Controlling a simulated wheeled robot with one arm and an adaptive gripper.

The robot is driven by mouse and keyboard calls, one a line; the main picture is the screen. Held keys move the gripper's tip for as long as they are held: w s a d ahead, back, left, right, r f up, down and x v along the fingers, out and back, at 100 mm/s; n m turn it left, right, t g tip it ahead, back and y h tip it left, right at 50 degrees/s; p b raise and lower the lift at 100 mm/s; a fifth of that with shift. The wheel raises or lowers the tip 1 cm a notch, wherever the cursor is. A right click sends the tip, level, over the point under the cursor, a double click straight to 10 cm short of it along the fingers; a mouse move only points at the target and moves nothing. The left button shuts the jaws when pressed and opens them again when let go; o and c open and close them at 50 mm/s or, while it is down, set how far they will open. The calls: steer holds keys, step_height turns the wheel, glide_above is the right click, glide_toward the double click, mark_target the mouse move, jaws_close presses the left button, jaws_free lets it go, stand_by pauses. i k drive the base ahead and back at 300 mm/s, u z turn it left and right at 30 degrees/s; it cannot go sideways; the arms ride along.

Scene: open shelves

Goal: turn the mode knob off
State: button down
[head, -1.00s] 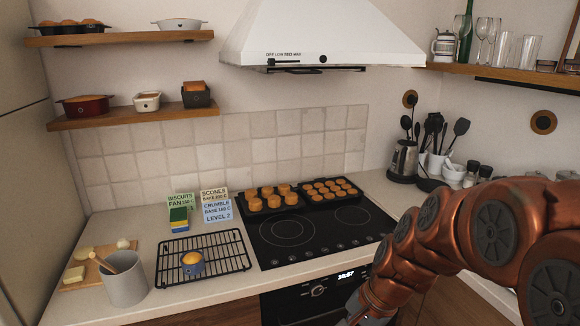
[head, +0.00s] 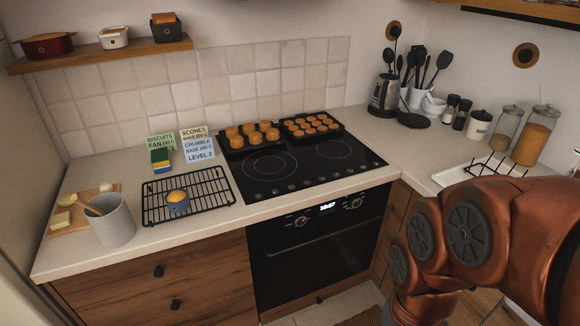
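The oven (head: 322,246) is built in under the black cooktop, with its door shut. Its control strip carries a left knob (head: 301,221) and a right knob (head: 356,203), with a lit display (head: 328,206) between them. The knob labels are too small to read, so I cannot tell which one is the mode knob or where either points. My copper-coloured arm fills the lower right. My gripper is outside the picture, below the bottom edge or hidden behind the arm.
The cooktop (head: 262,178) bears two trays of baked goods at its back. Wooden drawers (head: 160,285) with dark knobs are left of the oven. Floor shows below the oven.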

mark_target(300, 220)
steer(key=k, duration=1.15)
steer(key=u, duration=0.55)
steer(key=i, duration=0.75)
steer(key=u, duration=0.75)
